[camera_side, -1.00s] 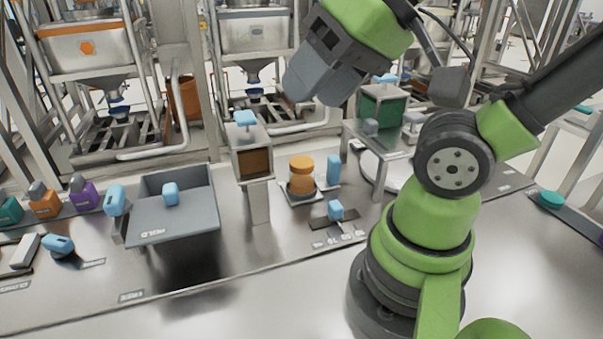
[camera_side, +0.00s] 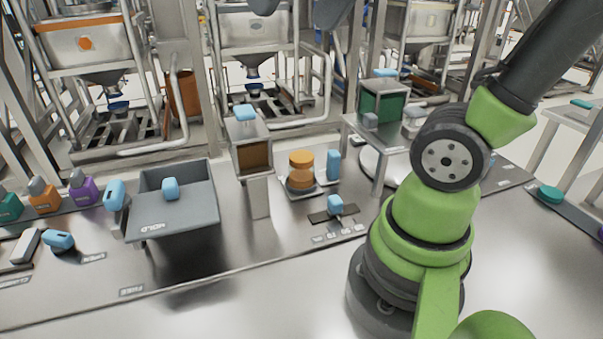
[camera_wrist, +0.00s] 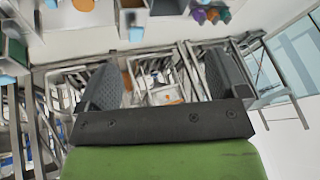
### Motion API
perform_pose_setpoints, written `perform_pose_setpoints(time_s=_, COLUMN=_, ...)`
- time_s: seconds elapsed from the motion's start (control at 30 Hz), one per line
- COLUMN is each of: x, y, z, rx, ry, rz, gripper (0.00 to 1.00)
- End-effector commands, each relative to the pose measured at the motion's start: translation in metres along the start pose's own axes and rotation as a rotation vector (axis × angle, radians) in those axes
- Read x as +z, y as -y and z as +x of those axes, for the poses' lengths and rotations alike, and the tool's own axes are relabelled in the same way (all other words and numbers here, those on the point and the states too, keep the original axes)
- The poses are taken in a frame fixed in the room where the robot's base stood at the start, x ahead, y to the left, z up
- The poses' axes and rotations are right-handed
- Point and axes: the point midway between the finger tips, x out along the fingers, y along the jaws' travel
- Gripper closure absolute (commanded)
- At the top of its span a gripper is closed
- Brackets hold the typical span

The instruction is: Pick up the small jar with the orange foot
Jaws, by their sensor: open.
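A small jar (camera_side: 300,172) with an orange top and an orange lower part stands upright on a small pale plate on the steel table, right of the brown-fronted box in the side view. I cannot make out a separate foot on it. An orange round shape that looks like the jar top (camera_wrist: 84,4) shows at the top edge of the wrist view. My gripper (camera_wrist: 162,62) is open, with its two dark fingers wide apart and nothing between them.
A tall box with a brown front (camera_side: 254,158) stands left of the jar, and a blue block (camera_side: 333,165) stands close on its right. A blue-handled slider (camera_side: 335,206) is in front. A grey bin (camera_side: 148,222) lies left; a raised stand with a green box (camera_side: 383,105) is right.

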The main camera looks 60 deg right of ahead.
Motion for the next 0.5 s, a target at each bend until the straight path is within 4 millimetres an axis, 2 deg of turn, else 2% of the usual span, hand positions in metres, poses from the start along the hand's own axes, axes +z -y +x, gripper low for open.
perform_pose_setpoints(time_s=0.03, x=-0.014, y=-0.006, z=0.003, rx=0.037, ry=0.023, rz=0.015, gripper=0.08)
perform_pose_setpoints(time_s=0.2, x=-0.056, y=-0.036, z=0.012, rx=0.148, ry=0.107, rz=0.050, gripper=0.08)
perform_pose_setpoints(time_s=0.3, x=-0.074, y=-0.054, z=0.018, rx=0.192, ry=0.150, rz=0.072, gripper=0.08)
perform_pose_setpoints(time_s=0.5, x=-0.098, y=-0.087, z=0.028, rx=0.252, ry=0.219, rz=0.113, gripper=0.08)
